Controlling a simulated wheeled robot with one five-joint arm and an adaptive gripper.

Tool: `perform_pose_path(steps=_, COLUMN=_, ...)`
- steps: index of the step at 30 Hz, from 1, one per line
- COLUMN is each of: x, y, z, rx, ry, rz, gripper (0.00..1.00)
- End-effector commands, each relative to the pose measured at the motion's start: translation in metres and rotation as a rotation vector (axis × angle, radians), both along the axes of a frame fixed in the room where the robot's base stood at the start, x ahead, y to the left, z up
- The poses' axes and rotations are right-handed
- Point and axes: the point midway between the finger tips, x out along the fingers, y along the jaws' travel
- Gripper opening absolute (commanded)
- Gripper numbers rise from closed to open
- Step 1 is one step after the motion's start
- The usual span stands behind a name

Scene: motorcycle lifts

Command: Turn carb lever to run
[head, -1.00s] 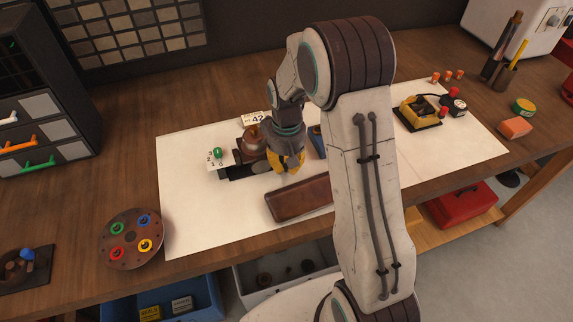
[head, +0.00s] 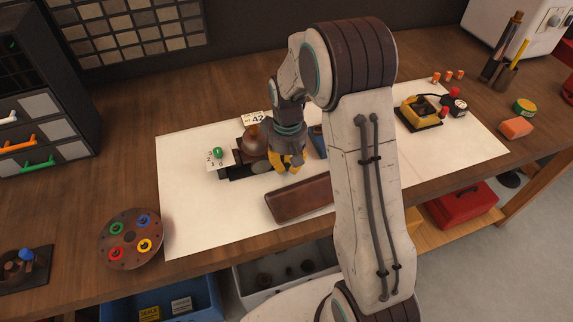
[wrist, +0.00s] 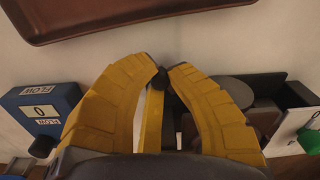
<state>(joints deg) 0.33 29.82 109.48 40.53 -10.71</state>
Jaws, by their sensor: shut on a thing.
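The carburettor assembly shows in the head view as a dark base (head: 237,172) with a rusty brown round body (head: 254,140). At its left end is a white numbered plate (head: 215,161) with a green knob (head: 218,152). My gripper (head: 287,168) points down at the assembly's right end. In the wrist view my gripper's yellow fingers (wrist: 161,76) come together at dark tips, shut on a small dark piece that I take as the carb lever. The plate shows at the right there (wrist: 292,125).
A blue FLOW box (wrist: 40,106) reading 0 stands close beside my gripper, opposite the carburettor. A brown leather tray (head: 298,199) lies in front. A round dish of coloured rings (head: 131,238) is at the left. The white mat (head: 190,220) is clear at front left.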

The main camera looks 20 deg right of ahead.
Motion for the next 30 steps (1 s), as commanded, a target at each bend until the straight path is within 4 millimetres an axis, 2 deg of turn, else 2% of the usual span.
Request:
perform_pose_path(steps=18, x=0.002, y=-0.011, z=-0.004, rx=0.002, ry=0.016, rz=0.378, gripper=0.0)
perform_pose_path(steps=30, x=0.004, y=-0.012, z=-0.003, rx=0.003, ry=0.016, rz=0.459, gripper=0.0)
